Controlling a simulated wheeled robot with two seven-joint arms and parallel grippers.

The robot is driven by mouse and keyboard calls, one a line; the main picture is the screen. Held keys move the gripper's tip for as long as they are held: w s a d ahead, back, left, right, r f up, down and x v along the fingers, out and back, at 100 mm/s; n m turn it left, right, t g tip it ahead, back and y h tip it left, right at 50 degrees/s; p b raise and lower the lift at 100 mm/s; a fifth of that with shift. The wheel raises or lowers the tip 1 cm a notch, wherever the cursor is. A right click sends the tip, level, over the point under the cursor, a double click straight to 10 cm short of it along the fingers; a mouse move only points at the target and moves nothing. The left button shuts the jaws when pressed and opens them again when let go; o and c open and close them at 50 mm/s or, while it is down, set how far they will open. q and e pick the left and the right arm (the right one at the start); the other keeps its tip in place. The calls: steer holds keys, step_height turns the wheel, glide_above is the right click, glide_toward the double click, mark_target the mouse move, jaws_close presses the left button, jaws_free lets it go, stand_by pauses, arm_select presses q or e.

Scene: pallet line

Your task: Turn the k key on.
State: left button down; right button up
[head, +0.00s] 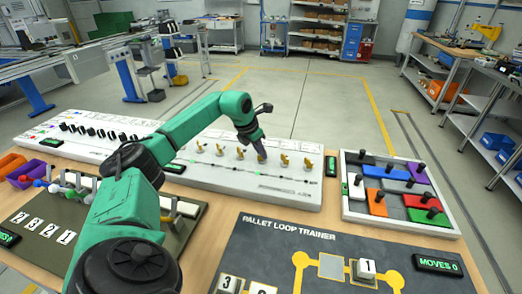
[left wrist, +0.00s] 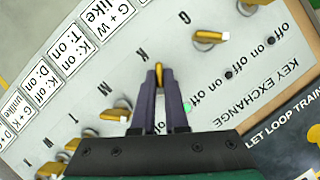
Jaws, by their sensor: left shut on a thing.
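The k key (left wrist: 158,72) is a yellow key standing in the white key exchange panel (left wrist: 270,55), beside a printed letter K that reads upside down in the left wrist view. My left gripper (left wrist: 159,78) has its two dark fingers closed around this key. In the head view my left gripper (head: 261,156) points down at the row of keys, and its fingers hide most of the held key. A green light (left wrist: 187,107) is lit near the "on" and "off" labels; I cannot tell for certain which key it belongs to. My right gripper is not in view.
Other yellow keys stand close on both sides, one by the G (left wrist: 208,36) and one on the other side (left wrist: 115,114). Printed rule cards line the panel's edge. A coloured block tray (head: 392,212), the pallet loop trainer board (head: 300,240) and a lever board (head: 35,220) surround it.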

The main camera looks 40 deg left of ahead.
arm_select(q)
steer(key=shift+a+r+m+h+p, duration=0.1)
steer(key=shift+m+h+p, duration=0.25)
steer(key=shift+m, duration=0.65)
steer(key=c, duration=0.9)
jaws_free()
steer(key=shift+c, duration=0.2)
steer(key=v, duration=1.4)
steer(key=shift+r+b, duration=0.25)
steer(key=shift+b, duration=0.05)
steer(key=shift+s+a, duration=0.1)
steer(key=shift+a, duration=0.05)
